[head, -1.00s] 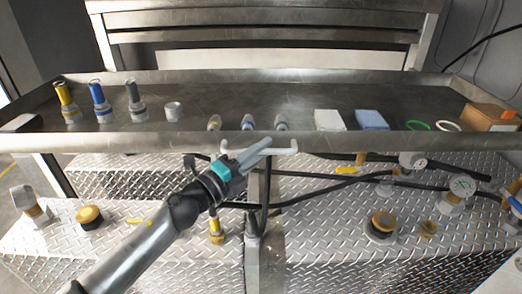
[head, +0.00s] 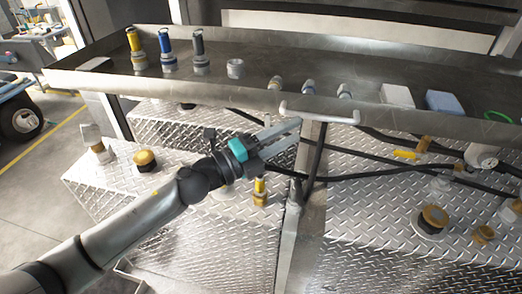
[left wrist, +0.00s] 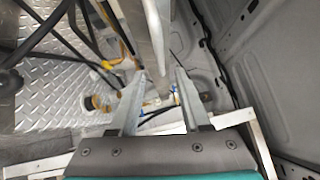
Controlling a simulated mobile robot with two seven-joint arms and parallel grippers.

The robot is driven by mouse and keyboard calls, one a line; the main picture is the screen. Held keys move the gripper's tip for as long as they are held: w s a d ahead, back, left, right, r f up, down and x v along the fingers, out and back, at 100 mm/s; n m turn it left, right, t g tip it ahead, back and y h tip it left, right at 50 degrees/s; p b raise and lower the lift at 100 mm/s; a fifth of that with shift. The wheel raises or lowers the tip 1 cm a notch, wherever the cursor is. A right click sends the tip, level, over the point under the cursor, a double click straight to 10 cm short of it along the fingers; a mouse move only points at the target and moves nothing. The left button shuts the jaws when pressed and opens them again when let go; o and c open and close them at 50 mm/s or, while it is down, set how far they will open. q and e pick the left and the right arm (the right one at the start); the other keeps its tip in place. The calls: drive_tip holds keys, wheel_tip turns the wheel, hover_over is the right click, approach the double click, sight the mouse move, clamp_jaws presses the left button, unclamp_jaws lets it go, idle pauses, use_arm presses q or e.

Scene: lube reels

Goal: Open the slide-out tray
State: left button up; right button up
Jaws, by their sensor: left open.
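The slide-out tray (head: 245,88) is a long grey metal tray above the tread-plate boxes. A white bar handle (head: 320,114) is on its front edge. My left gripper (head: 296,131) is open, with its fingertips just below and by the left part of the handle in the head view. In the left wrist view, a pale bar (left wrist: 155,38), likely the handle, runs between the two open fingers (left wrist: 160,98). I cannot tell whether a finger touches it. My right gripper is not in view.
Yellow, blue and grey-topped nozzles (head: 167,50) stand on the tray, with small fittings, a white block (head: 397,95) and a blue block (head: 443,102). Below are tread-plate boxes (head: 370,205) with caps and black hoses (head: 385,172). Open floor (head: 40,185) lies at left.

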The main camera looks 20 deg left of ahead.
use_arm(q)
drive_tip(key=r+b+v, duration=0.1)
drive_tip(key=v, duration=0.5)
drive_tip(key=shift+s+a+f+b, duration=0.2)
drive_tip(key=shift+s+f+b, duration=0.1)
drive_tip(key=shift+f+b, duration=0.15)
drive_tip(key=w+a+f+n+t+y+b, duration=0.15)
drive_tip(key=a+f+n+y, duration=0.3)
drive_tip(key=f, duration=0.55)
drive_tip(key=w+a+f+n+g+y+b, duration=0.1)
drive_tip(key=w+a+f+n+y+b, duration=0.25)
drive_tip(key=f, duration=0.65)
drive_tip(key=s+a+f+n+g+y+b, duration=0.1)
drive_tip(key=s+a+f+n+g+y, duration=0.25)
drive_tip(key=f, duration=0.85)
drive_tip(key=s+a+f+n+y+b, duration=0.15)
drive_tip(key=s+f+n, duration=0.4)
drive_tip(key=f, duration=0.55)
drive_tip(key=s+d+f+n+g+b, duration=0.1)
drive_tip(key=s+f+n+g+b, duration=0.3)
drive_tip(key=s+f, duration=1.35)
drive_tip(key=s+d+f+n+g, duration=0.2)
drive_tip(key=s+f, duration=0.3)
drive_tip(key=s, duration=0.4)
drive_tip(key=s+d+f+n+g+b, duration=0.1)
drive_tip(key=s+d+f+g, duration=0.3)
drive_tip(key=s, duration=0.5)
drive_tip(key=shift+f+n+g, duration=0.3)
drive_tip(key=shift+f+n, duration=0.45)
drive_tip(key=shift+n, duration=0.05)
